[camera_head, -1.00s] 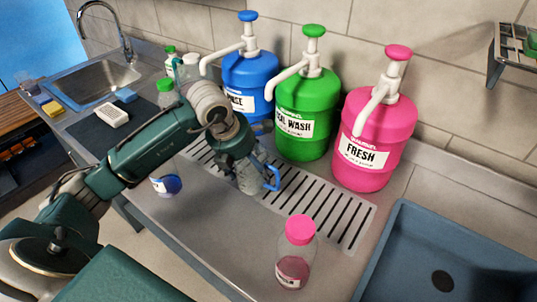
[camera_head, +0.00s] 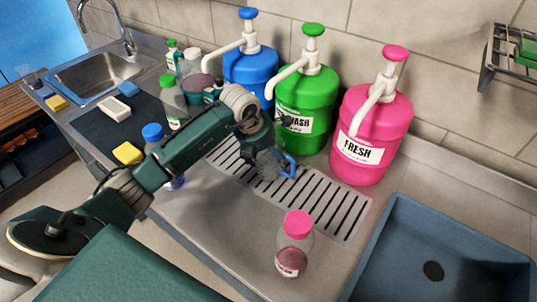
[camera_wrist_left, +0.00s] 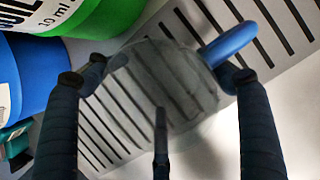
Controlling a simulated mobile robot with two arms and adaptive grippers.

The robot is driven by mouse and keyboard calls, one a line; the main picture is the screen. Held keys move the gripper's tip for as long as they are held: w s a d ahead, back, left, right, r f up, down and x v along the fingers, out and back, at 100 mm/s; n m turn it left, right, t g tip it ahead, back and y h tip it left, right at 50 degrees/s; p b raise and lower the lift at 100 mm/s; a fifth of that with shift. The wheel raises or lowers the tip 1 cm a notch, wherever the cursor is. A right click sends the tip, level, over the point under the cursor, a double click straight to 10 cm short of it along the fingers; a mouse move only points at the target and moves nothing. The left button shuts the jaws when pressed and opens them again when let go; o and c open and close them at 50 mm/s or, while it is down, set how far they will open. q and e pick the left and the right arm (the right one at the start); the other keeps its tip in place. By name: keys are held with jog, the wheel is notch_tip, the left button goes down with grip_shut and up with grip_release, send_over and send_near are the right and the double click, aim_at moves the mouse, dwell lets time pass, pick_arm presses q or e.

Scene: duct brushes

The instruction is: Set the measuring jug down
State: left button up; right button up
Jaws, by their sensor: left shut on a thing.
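The measuring jug (camera_head: 268,164) is clear greyish with a blue handle, and it is in my left gripper (camera_head: 262,148) over the slotted drain grate (camera_head: 335,212). My right gripper is not in view.
Blue (camera_head: 250,68), green (camera_head: 307,105) and pink (camera_head: 370,135) pump containers stand behind the grate. A pink-capped bottle (camera_head: 293,245) stands at the front. A blue basin (camera_head: 420,235) is at right. The grate's right part is clear.

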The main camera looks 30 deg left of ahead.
pick_arm(q)
jog(key=o, duration=1.3)
jog(key=shift+r, duration=0.1)
jog(key=b+v, duration=0.2)
jog(key=v, duration=1)
jog(key=shift+s, duration=0.1)
